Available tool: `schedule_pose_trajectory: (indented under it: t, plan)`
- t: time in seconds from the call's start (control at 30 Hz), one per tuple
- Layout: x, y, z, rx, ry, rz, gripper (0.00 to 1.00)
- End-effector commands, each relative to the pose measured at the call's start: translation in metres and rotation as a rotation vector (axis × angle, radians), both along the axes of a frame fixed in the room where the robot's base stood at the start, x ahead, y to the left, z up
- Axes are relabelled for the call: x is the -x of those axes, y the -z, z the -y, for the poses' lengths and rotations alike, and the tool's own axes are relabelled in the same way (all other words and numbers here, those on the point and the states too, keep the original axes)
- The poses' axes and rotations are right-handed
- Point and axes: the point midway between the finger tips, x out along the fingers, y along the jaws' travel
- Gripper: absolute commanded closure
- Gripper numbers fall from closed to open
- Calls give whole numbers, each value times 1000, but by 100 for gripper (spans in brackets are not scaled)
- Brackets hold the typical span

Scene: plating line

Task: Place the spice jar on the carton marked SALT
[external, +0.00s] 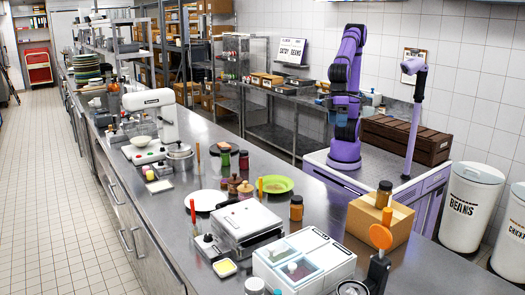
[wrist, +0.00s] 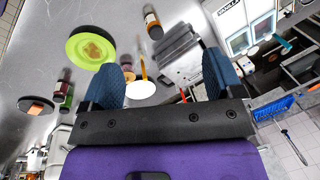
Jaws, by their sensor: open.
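An amber jar with a dark lid (external: 384,193) stands on a brown cardboard carton (external: 396,223) at the right end of the counter. A similar amber jar (external: 296,207) stands on the counter left of the carton; a dark-capped amber jar also shows in the wrist view (wrist: 152,22). I cannot tell which is the spice jar. No SALT marking is readable on the carton's visible faces. My gripper (wrist: 161,80) is open and empty, its blue fingers wide apart; it is raised and away from both jars.
A green plate (external: 274,184), a white plate (external: 206,200), a silver press-like appliance (external: 246,220) and a white compartment box (external: 304,262) crowd the counter. An orange disc-topped tool (external: 381,237) stands in front of the carton. A wooden crate (external: 405,140) sits behind.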

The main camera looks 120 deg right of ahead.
Motion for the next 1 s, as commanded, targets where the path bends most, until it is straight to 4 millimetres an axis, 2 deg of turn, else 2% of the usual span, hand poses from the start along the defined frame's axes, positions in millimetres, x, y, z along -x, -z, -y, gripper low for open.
schedule_pose_trajectory:
  t: [0.03, 0.2, 0.4, 0.5, 0.6, 0.73, 1.0]
  plan:
    - [6, -8, 26, 4, -19, 34, 14]
    - [31, -21, 98, 43, -120, 135, 14]
    - [74, -23, 168, 118, -234, 242, 14]
    - [99, -19, 196, 165, -290, 287, 14]
    - [120, -13, 217, 209, -339, 322, 14]
    - [140, -5, 233, 255, -389, 349, 14]
    - [151, -1, 240, 283, -422, 363, 14]
